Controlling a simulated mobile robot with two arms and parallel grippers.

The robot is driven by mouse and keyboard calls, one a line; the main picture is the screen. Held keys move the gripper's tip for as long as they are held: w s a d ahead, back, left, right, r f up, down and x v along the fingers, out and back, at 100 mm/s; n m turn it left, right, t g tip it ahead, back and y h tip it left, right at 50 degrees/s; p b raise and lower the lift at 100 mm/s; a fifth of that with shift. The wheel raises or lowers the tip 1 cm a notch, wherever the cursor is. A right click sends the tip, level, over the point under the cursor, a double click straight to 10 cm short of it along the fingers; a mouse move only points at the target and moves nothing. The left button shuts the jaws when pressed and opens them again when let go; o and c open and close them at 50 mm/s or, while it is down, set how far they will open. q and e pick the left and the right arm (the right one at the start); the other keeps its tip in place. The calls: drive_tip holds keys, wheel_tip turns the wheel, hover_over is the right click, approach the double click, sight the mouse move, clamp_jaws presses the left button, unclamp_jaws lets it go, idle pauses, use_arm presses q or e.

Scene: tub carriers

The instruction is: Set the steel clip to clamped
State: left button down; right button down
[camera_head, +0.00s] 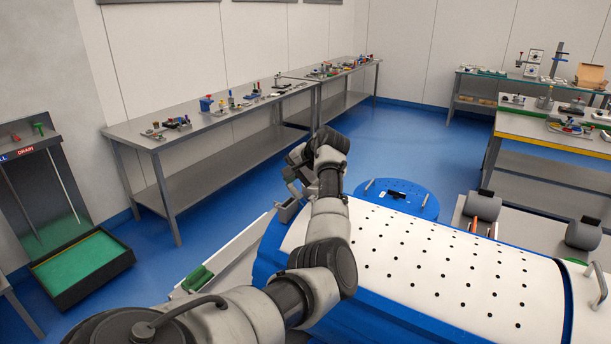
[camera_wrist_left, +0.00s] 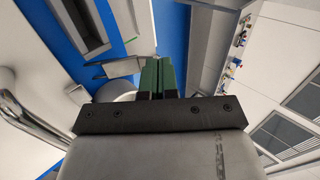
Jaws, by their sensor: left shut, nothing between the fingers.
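My left gripper (camera_wrist_left: 157,75) shows in the left wrist view with its two green fingers together and nothing between them. In the head view my left arm reaches up over the white perforated drum, and its wrist hides the fingertips. A grey metal bracket-like part (camera_head: 289,209) stands just below the wrist, by the drum's left end. My right gripper is not in view.
The white perforated drum (camera_head: 430,262) with blue edges fills the lower right. A round blue plate (camera_head: 410,201) lies behind it. Blue floor is free between the benches.

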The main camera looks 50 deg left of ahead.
use_arm(q)
drive_tip(key=shift+s+a, duration=0.15)
drive_tip(key=shift+a, duration=0.1)
drive_tip(key=shift+a+f+p, duration=0.1)
drive_tip(key=shift+a+p, duration=0.05)
drive_tip(key=shift+p, duration=0.15)
drive_tip(key=shift+s+a+f, duration=0.1)
drive_tip(key=shift+a+f, duration=0.15)
drive_tip(key=shift+a, duration=0.05)
drive_tip(key=shift+w+p+x, duration=0.2)
drive_tip(key=shift+p+x, duration=0.25)
drive_tip(key=shift+x, duration=0.5)
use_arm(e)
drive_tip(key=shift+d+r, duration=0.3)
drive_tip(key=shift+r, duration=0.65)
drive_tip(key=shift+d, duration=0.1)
